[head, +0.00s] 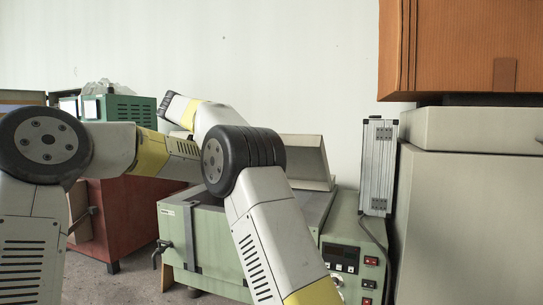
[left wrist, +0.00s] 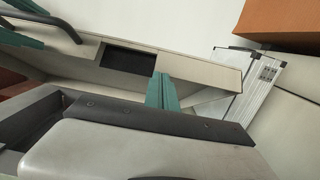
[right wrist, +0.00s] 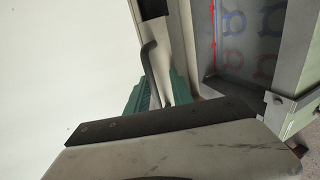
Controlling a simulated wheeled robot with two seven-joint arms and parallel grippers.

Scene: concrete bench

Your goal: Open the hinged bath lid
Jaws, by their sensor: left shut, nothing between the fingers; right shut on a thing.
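The green bath (head: 205,235) stands in the middle of the head view. Its pale lid (head: 310,155) is raised and tilted up at the back, partly hidden by my arms. My right gripper (right wrist: 160,95) is shut on the lid's dark bent handle (right wrist: 149,60); the lid (right wrist: 178,45) shows nearly edge-on there, beside the open bath interior (right wrist: 245,40). In the left wrist view the lid (left wrist: 195,72) and handle (left wrist: 62,18) also show. My left gripper (left wrist: 162,92) is shut and empty in front of the lid; contact cannot be told. Both grippers are hidden in the head view.
A silver case (head: 378,165) stands right of the lid, above the control panel (head: 350,258). Large grey cabinets (head: 450,210) and an orange box (head: 460,45) crowd the right. A red cabinet (head: 120,215) and green device (head: 130,108) are at left. My arms cross over the bath.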

